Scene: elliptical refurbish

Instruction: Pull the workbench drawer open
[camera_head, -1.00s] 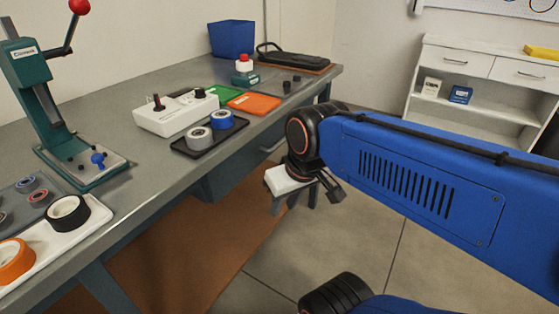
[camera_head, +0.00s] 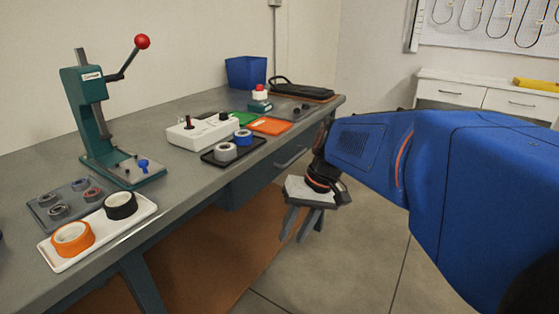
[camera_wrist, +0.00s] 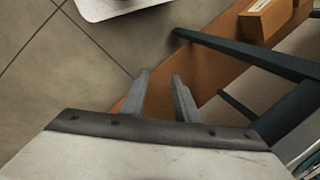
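The workbench (camera_head: 200,112) has a grey top and runs along the wall. Its blue-grey drawer (camera_head: 248,182) sits under the top, with a pale bar handle (camera_head: 292,157) on its front. The drawer looks shut. My gripper (camera_head: 293,240) hangs in front of the bench, to the right of and below the handle, with its fingers pointing down. The fingers are apart and empty, as the wrist view (camera_wrist: 160,78) also shows. Neither the drawer front nor the handle can be made out clearly in the wrist view.
A brown lower board (camera_head: 215,250) and a bench leg (camera_head: 140,285) are under the bench. The press (camera_head: 95,120), tape tray (camera_head: 100,235), control box (camera_head: 200,133) and blue bin (camera_head: 246,72) stand on top. A white cabinet (camera_head: 480,95) stands at the back right. Floor is clear in front.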

